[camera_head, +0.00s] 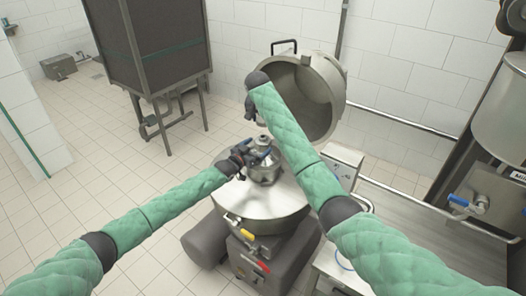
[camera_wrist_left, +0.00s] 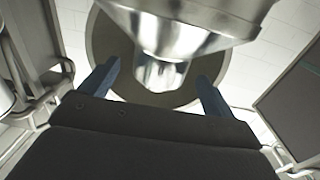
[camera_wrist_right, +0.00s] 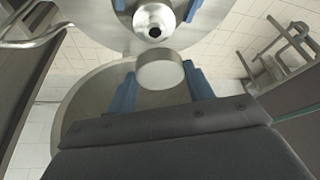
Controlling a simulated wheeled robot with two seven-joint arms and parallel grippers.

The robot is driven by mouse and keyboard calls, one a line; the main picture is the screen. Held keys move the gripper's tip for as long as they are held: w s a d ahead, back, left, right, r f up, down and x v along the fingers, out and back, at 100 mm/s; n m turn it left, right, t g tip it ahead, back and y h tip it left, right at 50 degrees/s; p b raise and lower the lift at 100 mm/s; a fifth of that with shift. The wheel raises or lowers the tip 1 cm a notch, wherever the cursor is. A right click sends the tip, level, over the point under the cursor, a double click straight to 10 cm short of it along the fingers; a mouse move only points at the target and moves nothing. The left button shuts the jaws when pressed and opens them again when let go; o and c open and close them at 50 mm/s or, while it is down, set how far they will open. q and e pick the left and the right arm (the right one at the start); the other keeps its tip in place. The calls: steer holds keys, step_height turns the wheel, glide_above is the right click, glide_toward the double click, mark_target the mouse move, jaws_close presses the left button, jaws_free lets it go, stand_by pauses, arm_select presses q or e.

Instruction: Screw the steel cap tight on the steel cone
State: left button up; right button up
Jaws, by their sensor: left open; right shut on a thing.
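The steel cone (camera_head: 264,171) stands on top of the filler machine in the head view. Its neck (camera_wrist_left: 160,72) lies between the spread fingers of my open left gripper (camera_wrist_left: 157,86) in the left wrist view, with gaps on both sides. The steel cap (camera_wrist_right: 161,72), a short round piece, is in my right gripper (camera_wrist_right: 160,90), which is shut on it. In the right wrist view the cone's tip (camera_wrist_right: 153,22) with its dark hole shows beyond the cap, apart from it in the picture. The right gripper (camera_head: 260,120) is above the left one (camera_head: 262,154) in the head view.
The machine's round steel lid (camera_head: 332,88) stands open behind the cone. A steel bench (camera_head: 420,225) and a tank with a blue-handled valve (camera_head: 470,202) are at the right. A dark cabinet on legs (camera_head: 150,45) stands behind left.

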mark_target(263, 142)
arm_select(q)
steer(key=x, duration=0.2)
steer(key=shift+w+d+f, duration=0.15)
steer(key=shift+w+d, duration=0.05)
steer(key=shift+w, duration=0.15)
arm_select(e)
steer(key=shift+w+f, duration=0.15)
arm_select(q)
steer(key=shift+w+d, duration=0.25)
steer(key=shift+w, duration=0.05)
steer(key=shift+w+d, duration=0.2)
steer(key=c, duration=1.5)
steer(key=shift+o, duration=0.2)
arm_select(e)
steer(key=shift+f, duration=2.45)
steer(key=shift+f, duration=0.85)
steer(key=shift+f, duration=0.55)
